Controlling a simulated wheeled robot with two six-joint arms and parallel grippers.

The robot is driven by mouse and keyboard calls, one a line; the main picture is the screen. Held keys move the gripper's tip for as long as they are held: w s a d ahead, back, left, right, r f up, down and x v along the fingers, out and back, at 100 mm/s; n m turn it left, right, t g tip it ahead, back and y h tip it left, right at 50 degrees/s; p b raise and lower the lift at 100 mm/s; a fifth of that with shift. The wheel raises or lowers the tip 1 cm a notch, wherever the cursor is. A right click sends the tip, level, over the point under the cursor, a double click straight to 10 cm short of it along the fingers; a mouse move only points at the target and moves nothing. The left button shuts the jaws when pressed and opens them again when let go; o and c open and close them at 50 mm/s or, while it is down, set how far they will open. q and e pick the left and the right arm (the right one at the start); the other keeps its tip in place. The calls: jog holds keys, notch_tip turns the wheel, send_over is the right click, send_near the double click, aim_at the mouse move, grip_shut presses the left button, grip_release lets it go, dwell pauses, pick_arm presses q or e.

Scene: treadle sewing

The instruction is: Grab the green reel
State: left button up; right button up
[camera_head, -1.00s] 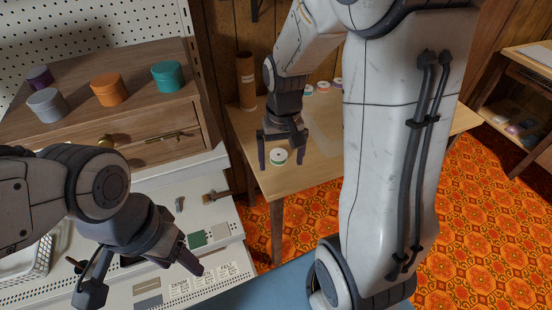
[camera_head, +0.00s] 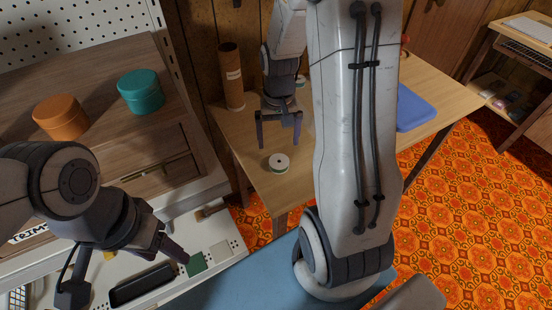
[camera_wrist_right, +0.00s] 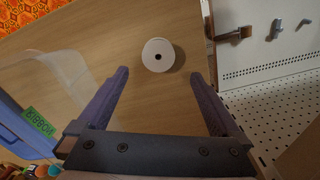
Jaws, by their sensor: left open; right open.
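A small reel (camera_head: 278,163) with a white top and a thin green edge stands on the wooden table near its front left corner. In the right wrist view the reel (camera_wrist_right: 158,55) shows its white top with a dark centre hole, just beyond the fingertips and between their lines. My right gripper (camera_head: 278,143) is open and empty, behind the reel in the head view; it also shows in the right wrist view (camera_wrist_right: 159,73). My left gripper (camera_head: 125,272) is open and empty over the white pegboard bench at lower left.
A brown cardboard tube (camera_head: 231,78) stands at the table's back left. A blue tray (camera_head: 414,107) lies on the table's right part. Orange (camera_head: 61,117) and teal (camera_head: 141,92) round boxes sit on the wooden drawer unit. Bare tabletop surrounds the reel.

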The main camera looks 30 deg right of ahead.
aim_at(279, 161)
notch_tip(279, 161, down, 3)
jog(key=shift+w+a+f, duration=0.1)
jog(key=shift+f, duration=0.1)
jog(key=f, duration=0.5)
jog(key=shift+d+f+b, duration=0.15)
jog(key=shift+d+b, duration=0.15)
jog(key=shift+b, duration=0.05)
jog(key=c, duration=1.3)
